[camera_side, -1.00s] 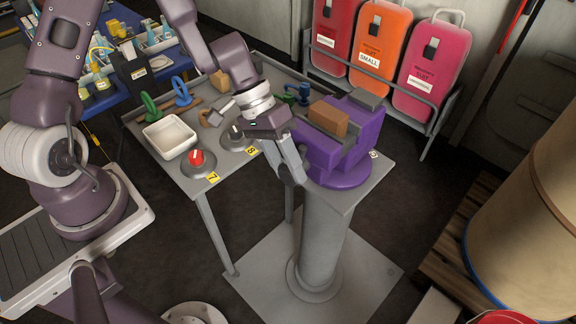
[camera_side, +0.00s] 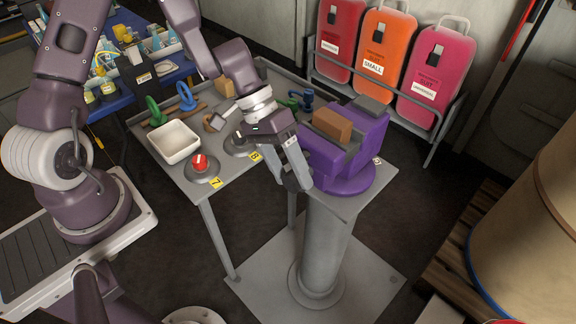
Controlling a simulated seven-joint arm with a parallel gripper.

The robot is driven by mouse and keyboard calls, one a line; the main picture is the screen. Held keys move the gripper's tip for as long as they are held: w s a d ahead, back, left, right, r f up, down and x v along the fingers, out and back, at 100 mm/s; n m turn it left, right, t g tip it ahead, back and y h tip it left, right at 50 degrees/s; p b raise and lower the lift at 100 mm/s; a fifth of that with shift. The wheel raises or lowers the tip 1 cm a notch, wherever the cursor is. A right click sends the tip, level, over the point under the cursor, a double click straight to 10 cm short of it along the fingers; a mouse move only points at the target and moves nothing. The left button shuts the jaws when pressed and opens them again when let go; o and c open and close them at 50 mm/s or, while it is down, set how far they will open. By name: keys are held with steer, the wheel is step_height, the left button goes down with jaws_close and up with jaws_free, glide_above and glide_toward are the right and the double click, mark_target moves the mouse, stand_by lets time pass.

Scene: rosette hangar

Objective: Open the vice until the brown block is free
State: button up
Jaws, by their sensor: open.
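The purple vice (camera_side: 345,178) stands on a round base at the right end of the grey table. The brown block (camera_side: 332,125) sits upright between its jaws, its top showing above them. I cannot tell from this view whether there is a gap beside the block. My gripper (camera_side: 290,184) points down at the left front of the vice, with its two fingers apart. It is open. The vice's handle cannot be made out clearly; my fingers cover that area.
A white tray (camera_side: 174,142), a red knob (camera_side: 200,162) and a dark knob (camera_side: 239,140) are on the table left of my gripper. Green and blue clamps (camera_side: 186,97) lie behind. Red, orange and pink cases (camera_side: 380,55) stand behind the vice.

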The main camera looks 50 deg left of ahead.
mark_target(290, 171)
steer(key=v, duration=0.6)
steer(key=shift+a+r, duration=0.2)
steer(key=shift+r, duration=0.1)
